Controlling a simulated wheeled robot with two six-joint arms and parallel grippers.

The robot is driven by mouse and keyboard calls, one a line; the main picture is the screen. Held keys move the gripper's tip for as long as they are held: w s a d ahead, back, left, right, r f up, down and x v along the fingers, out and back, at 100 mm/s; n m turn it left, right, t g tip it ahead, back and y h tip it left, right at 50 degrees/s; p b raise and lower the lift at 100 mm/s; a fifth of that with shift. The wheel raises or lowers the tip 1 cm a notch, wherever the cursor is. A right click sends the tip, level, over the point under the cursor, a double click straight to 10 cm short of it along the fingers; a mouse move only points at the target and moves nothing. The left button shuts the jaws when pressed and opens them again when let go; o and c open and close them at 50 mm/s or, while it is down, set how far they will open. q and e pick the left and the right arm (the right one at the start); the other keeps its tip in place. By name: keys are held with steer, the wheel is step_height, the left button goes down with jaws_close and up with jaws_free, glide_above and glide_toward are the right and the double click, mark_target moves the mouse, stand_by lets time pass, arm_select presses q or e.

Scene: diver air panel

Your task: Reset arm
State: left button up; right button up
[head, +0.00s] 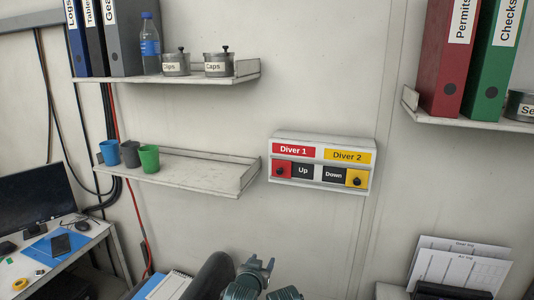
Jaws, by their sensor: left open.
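The diver air panel (321,163) is a white box on the wall, right of centre. It has a red "Diver 1" label (293,150) and a yellow "Diver 2" label (348,156). Below them are a black knob on red (281,171), "Up" and "Down" plates, and a black knob on yellow (357,180). My left gripper (257,266) is at the bottom centre, below the panel and apart from it. Its fingers point up, open and empty. My right gripper is not in view.
The lower left shelf (205,173) holds blue, dark and green cups. The upper shelf (150,78) holds binders, a bottle and two tins. A right shelf (410,105) holds red and green binders. A desk with a monitor (37,203) stands left. Papers (460,265) stand lower right.

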arm_select(q)
steer(key=s+a+f+g+y, duration=0.2)
steer(key=s+f+g, duration=0.55)
steer(key=f, duration=0.25)
steer(key=s+a+f+g+y, duration=0.1)
steer(key=s+f+g, duration=0.1)
steer(key=s, duration=0.5)
steer(key=s+a+f+g+y, duration=0.1)
steer(key=s+g, duration=0.3)
steer(key=s, duration=0.3)
steer(key=shift+a+f+m, duration=0.2)
steer(key=shift+f+m, duration=0.15)
steer(key=shift+m, duration=0.05)
